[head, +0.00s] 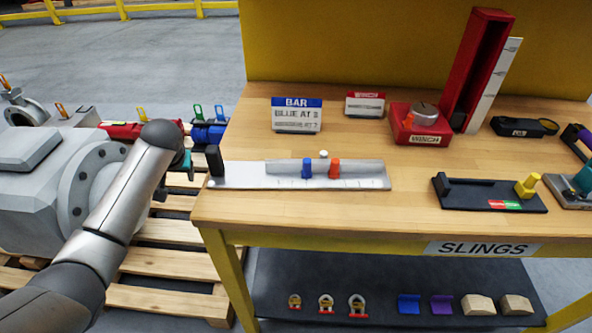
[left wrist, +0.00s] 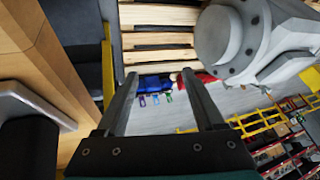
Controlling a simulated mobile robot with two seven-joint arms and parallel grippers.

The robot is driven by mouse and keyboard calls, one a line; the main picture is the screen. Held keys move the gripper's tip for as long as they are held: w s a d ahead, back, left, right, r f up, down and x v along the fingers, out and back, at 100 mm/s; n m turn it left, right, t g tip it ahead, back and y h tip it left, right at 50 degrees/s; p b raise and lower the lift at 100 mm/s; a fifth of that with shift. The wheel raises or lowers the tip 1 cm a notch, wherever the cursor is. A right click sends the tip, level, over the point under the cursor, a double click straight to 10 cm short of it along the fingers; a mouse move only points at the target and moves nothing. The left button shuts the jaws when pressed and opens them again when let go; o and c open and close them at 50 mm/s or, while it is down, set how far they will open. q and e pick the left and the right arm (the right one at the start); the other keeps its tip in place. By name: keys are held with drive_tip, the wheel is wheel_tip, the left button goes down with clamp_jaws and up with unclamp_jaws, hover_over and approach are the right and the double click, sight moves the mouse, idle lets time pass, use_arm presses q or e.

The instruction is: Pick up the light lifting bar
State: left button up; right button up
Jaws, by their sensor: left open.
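A light grey bar (head: 285,167) with a white knob, a blue slider (head: 307,168) and an orange slider (head: 334,169) lies on a pale marked plate (head: 240,178) near the table's front left. I take it for the light lifting bar. A black upright block (head: 214,160) stands at the plate's left end. My left gripper (head: 186,162) is just off the table's left edge, beside that block, mostly hidden by its arm. In the left wrist view my left gripper (left wrist: 160,75) is open and empty, facing the pallet side. My right gripper is not in view.
A BAR sign (head: 297,115), a red winch block (head: 420,124) and a tall red holder (head: 480,70) stand behind. A black tray (head: 490,193) is at right. A grey flanged valve body (head: 60,185) sits on the wooden pallet (head: 165,295) at left.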

use_arm(q)
wheel_tip(320, 180, up, 10)
drive_tip(key=w+d, duration=0.1)
drive_tip(key=d, duration=0.2)
wheel_tip(320, 180, up, 7)
drive_tip(key=m+h, duration=0.1)
drive_tip(key=h, duration=0.2)
hover_over(212, 150)
drive_tip(key=s, duration=0.3)
drive_tip(key=shift+g, duration=0.3)
drive_tip(key=x, duration=0.6)
drive_tip(key=shift+w+d+f, duration=0.1)
drive_tip(key=shift+d+f, duration=0.05)
drive_tip(key=shift+d, duration=0.05)
drive_tip(key=shift+x, duration=2.95)
drive_tip(key=shift+w, duration=0.1)
drive_tip(key=shift+a, duration=0.1)
clamp_jaws()
